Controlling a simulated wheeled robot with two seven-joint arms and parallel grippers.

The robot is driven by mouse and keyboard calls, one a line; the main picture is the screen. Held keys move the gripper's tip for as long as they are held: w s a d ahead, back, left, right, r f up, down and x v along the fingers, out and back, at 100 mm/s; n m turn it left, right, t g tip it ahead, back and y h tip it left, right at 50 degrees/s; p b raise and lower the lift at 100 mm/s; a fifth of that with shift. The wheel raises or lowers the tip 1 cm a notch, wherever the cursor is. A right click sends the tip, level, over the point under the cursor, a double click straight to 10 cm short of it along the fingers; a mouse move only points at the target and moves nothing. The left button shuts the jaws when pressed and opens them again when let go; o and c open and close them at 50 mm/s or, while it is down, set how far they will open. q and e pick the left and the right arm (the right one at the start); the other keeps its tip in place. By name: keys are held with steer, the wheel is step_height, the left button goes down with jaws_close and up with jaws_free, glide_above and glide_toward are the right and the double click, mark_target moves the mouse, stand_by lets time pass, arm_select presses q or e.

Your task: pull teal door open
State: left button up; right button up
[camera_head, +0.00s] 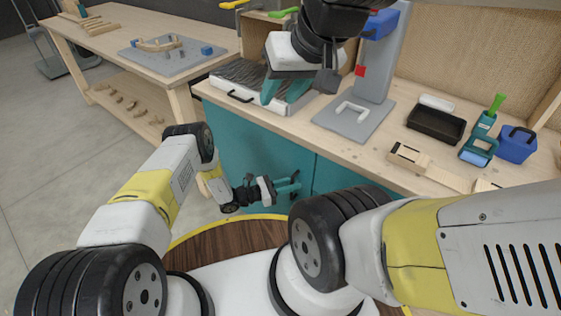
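The teal door (240,150) is on the front of the cabinet under the workbench, left of a vertical seam, and looks shut. A second teal panel (340,176) lies right of the seam. A dark handle (295,176) shows near the seam, partly hidden by my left gripper. My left gripper (290,184) is low in front of the door with its teal fingers at the handle. Whether they are closed on it is too small to tell. My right gripper (285,90) is above the worktop at a white case with a black handle, its teal fingers apart and nothing seen between them.
The worktop (290,122) carries a grey stand (352,118), a black tray (436,123), a blue bin (516,145) and wooden pieces. Another wooden bench (110,40) stands at the left. Open grey floor (60,150) lies left of the cabinet.

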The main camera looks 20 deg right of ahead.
arm_select(q)
jaws_close()
stand_by(1.4)
